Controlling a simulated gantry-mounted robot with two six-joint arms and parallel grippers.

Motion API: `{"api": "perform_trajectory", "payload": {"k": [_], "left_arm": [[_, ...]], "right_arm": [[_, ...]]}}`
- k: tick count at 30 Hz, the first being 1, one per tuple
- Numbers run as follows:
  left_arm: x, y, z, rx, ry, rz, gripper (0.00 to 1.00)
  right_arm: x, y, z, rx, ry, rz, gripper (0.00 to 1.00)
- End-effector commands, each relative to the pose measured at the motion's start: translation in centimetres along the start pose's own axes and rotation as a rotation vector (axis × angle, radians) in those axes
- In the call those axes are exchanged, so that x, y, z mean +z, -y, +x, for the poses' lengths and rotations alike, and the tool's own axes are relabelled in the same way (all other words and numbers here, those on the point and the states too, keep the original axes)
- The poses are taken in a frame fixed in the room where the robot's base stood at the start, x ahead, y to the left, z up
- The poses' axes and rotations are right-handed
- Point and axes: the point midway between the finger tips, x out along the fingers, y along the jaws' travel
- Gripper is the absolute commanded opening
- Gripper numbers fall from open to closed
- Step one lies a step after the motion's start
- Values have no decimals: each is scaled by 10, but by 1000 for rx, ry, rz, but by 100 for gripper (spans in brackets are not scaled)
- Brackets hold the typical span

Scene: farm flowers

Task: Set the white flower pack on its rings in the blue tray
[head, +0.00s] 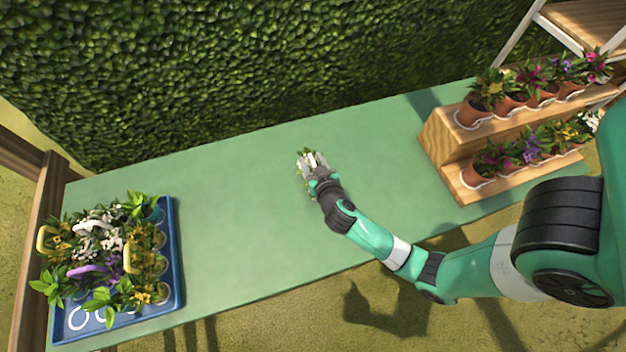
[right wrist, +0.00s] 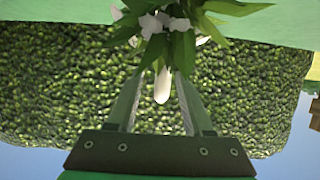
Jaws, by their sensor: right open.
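The white flower pack (right wrist: 185,30), with white blooms, green leaves and a white handle (right wrist: 162,87), is at my right gripper (right wrist: 160,95). The handle shows between the two fingers, which stand apart; I cannot tell whether they touch it. In the head view, leaves and white parts show at my right gripper (head: 310,163), over the middle of the table; the fingers partly hide the pack. The blue tray (head: 177,255) is at the left end of the table. White rings (head: 78,318) show bare at its front edge. My left gripper is not in view.
The tray holds several plants, including white flowers (head: 98,238), with yellow (head: 41,240) and purple (head: 85,271) handles. A stepped wooden stand (head: 445,150) with potted flowers is at the right. The green table (head: 240,200) is clear between; a hedge (head: 250,60) stands behind.

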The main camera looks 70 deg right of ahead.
Motion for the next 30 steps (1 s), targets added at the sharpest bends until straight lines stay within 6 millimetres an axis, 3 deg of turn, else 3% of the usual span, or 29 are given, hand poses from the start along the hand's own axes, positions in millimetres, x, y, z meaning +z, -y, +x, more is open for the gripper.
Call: {"api": "perform_trajectory", "payload": {"k": [4, 11, 20, 30], "left_arm": [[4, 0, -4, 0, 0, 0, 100], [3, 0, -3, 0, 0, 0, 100], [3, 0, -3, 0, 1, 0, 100], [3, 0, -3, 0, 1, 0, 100]], "right_arm": [[1, 0, 21, 0, -1, 1, 51], [0, 0, 23, -1, 0, -1, 51], [0, 0, 23, -1, 0, 0, 0], [0, 0, 23, -1, 0, 0, 0]]}}
